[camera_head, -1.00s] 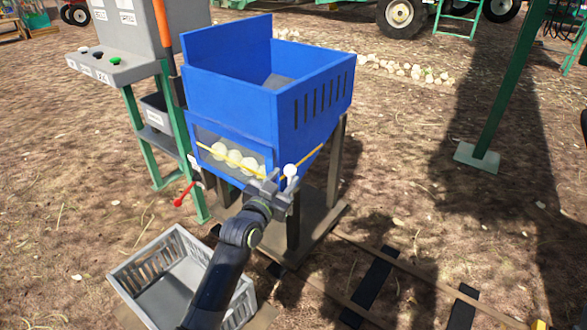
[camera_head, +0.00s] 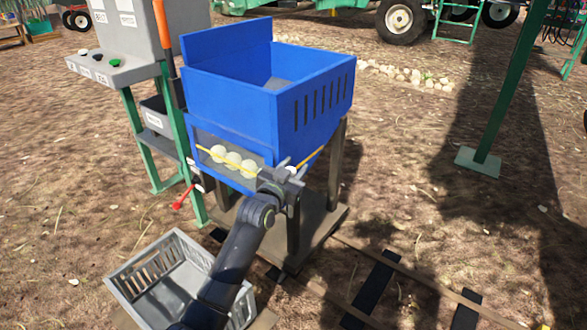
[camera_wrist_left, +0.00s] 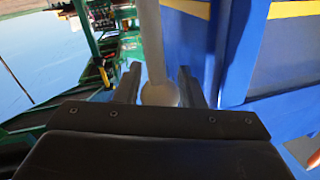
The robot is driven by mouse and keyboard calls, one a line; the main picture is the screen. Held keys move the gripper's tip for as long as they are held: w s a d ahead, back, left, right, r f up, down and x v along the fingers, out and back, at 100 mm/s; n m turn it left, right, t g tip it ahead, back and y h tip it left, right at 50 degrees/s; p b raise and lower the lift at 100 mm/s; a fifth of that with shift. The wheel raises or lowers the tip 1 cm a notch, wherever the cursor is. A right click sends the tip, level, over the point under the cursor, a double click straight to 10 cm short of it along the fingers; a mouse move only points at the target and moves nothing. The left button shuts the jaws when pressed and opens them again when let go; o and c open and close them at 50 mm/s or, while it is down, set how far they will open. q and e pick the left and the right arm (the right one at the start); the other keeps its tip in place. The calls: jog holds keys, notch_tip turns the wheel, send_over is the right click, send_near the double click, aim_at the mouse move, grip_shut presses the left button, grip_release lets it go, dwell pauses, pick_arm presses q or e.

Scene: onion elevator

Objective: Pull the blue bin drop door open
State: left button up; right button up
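The blue bin (camera_head: 240,105) stands on dark legs, open at the top. Its sloped lower front is the drop door (camera_head: 248,183), with a window showing several pale onions (camera_head: 233,158) behind a yellow stripe. My left gripper (camera_head: 294,164) is at the right edge of this front, its fingers apart. In the left wrist view, a grey rod (camera_wrist_left: 151,45) ending in a pale ball (camera_wrist_left: 160,94) lies between the fingers of my left gripper (camera_wrist_left: 160,82). I cannot tell whether they touch the ball. In the head view the ball is hidden by the gripper. My right gripper is out of view.
A grey crate (camera_head: 132,286) sits on the ground below, partly behind my left arm. A control stand (camera_head: 110,68) with buttons and a red lever (camera_head: 184,197) are left of the bin. A green post (camera_head: 500,90) stands at right.

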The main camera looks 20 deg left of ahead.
pick_arm(q)
grip_shut()
